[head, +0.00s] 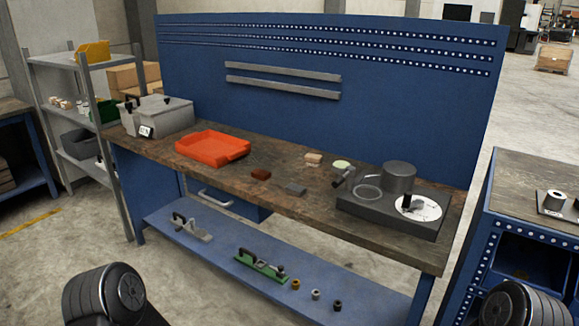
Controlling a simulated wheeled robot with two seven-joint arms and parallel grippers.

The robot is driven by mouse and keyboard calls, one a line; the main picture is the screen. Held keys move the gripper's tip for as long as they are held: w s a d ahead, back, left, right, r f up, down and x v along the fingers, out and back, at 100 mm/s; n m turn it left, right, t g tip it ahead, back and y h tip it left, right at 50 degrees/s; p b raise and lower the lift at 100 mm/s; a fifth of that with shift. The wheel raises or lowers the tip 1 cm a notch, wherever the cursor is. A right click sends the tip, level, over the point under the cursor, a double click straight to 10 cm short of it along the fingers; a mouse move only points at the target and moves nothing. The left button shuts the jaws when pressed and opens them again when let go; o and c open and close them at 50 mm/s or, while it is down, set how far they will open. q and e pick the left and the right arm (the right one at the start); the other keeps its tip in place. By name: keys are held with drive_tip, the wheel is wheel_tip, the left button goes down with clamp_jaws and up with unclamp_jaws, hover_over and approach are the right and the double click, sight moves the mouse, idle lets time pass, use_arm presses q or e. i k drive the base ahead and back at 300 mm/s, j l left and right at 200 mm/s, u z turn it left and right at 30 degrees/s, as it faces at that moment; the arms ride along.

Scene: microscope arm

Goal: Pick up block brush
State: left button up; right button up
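Several small blocks lie on the wooden top of the blue workbench. One is a reddish-brown block (261,174) with a rounded top, just right of the orange tray. One is a flat grey block (295,189) near the front edge. One is a pale tan block (313,159) with a darker lower part, farther back. They are too small for me to tell which is the block brush. Rounded black parts of my arms show at the bottom left and bottom right corners. Neither gripper is in view.
An orange tray (212,148) and a grey case (157,116) stand on the left of the bench. A dark machine plate (391,212) with a grey cylinder (398,177) fills the right end. A lower shelf (225,245) holds hand tools. The bench front has open floor.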

sight(310, 160)
drive_tip(key=i+j+u, duration=0.1)
drive_tip(key=i+j, duration=0.35)
drive_tip(key=j, duration=0.25)
drive_tip(key=i+j+u, duration=0.1)
drive_tip(key=i+j, duration=0.4)
drive_tip(key=j, duration=0.1)
